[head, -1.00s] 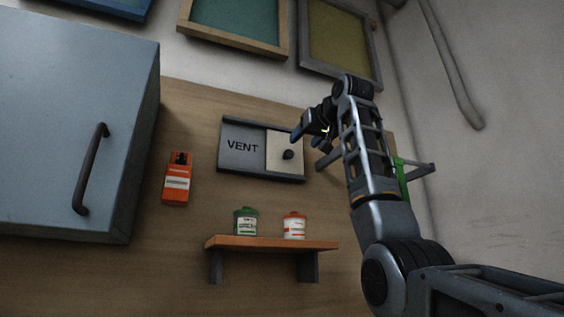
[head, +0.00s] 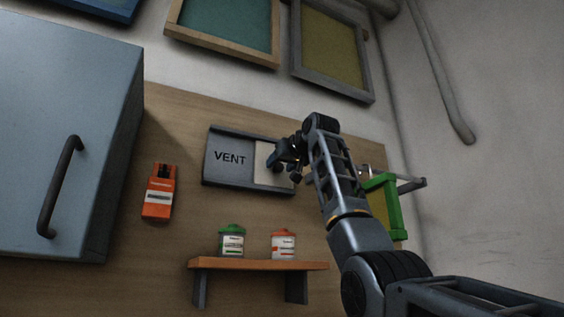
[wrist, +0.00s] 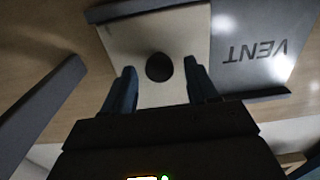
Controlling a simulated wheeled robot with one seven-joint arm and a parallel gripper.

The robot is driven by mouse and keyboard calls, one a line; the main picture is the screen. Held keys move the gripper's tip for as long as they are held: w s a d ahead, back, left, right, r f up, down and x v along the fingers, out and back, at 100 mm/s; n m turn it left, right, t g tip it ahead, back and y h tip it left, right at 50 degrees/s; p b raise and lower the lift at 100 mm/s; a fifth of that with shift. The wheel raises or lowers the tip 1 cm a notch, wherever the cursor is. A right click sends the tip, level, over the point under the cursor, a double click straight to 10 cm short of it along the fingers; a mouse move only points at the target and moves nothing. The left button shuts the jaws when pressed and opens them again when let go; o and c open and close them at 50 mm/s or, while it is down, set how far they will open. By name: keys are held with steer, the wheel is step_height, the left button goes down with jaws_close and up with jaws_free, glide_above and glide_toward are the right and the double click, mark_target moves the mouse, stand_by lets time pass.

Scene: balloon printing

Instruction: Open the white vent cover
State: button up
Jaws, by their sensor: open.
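The white vent cover (head: 262,164) is a cream panel at the right side of the grey frame marked VENT (head: 229,160) on the wood wall. In the wrist view the cover (wrist: 190,32) is seen close up, with a round dark knob (wrist: 159,67). My gripper (head: 283,163) is in front of the cover's right part and hides the knob in the head view. In the wrist view my gripper (wrist: 162,78) is open, one finger on each side of the knob, with gaps between. I cannot tell how deep the fingers reach.
A shelf (head: 258,264) below holds a green-lidded jar (head: 231,241) and an orange-lidded jar (head: 283,244). An orange box (head: 159,192) hangs left of the vent. A blue-grey cabinet (head: 80,90) stands out at left. A green frame (head: 394,205) is right of my arm.

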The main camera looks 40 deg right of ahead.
jaws_close()
stand_by(0.5)
